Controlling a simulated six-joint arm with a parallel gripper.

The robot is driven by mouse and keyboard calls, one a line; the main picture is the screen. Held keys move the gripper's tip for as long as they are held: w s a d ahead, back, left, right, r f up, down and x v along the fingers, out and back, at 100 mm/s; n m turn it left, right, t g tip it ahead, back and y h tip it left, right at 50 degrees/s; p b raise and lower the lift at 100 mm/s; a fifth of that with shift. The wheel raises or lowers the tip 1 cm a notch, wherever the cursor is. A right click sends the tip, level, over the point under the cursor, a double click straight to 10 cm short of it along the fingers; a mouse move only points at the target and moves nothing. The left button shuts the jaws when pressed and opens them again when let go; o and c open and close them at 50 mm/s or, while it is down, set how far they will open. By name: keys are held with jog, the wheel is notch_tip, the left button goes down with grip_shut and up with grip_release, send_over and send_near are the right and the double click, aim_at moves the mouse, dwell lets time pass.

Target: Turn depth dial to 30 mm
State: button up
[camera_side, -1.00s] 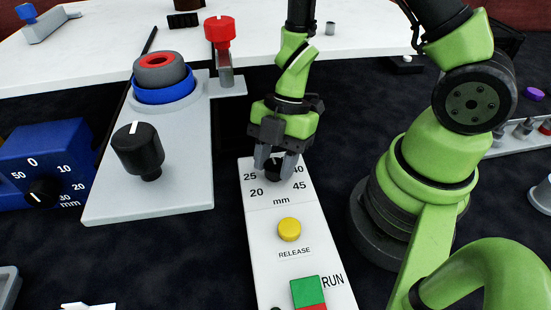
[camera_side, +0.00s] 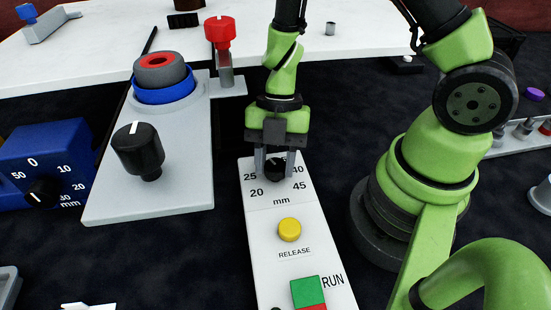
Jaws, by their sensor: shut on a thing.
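The white panel (camera_side: 277,217) carries a small black dial (camera_side: 276,172) at its far end, with the printed numbers 20, 25, 40 and 45 and "mm" around it. My gripper (camera_side: 275,168) points down over this dial, its fingers shut on the dial's left and right sides. The fingers and wrist hide the far part of the scale, and I cannot tell which number the dial points to. A second mm dial (camera_side: 42,192), black, sits on a blue box (camera_side: 25,150) at the left, well apart from my gripper.
The white panel also has a yellow RELEASE button (camera_side: 289,229) and a green RUN button (camera_side: 305,290). To the left, a grey plate (camera_side: 180,190) carries a large black knob (camera_side: 138,150) and a blue ring (camera_side: 165,92). A red knob (camera_side: 219,32) stands behind.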

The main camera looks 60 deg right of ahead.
jog(key=o, duration=0.9)
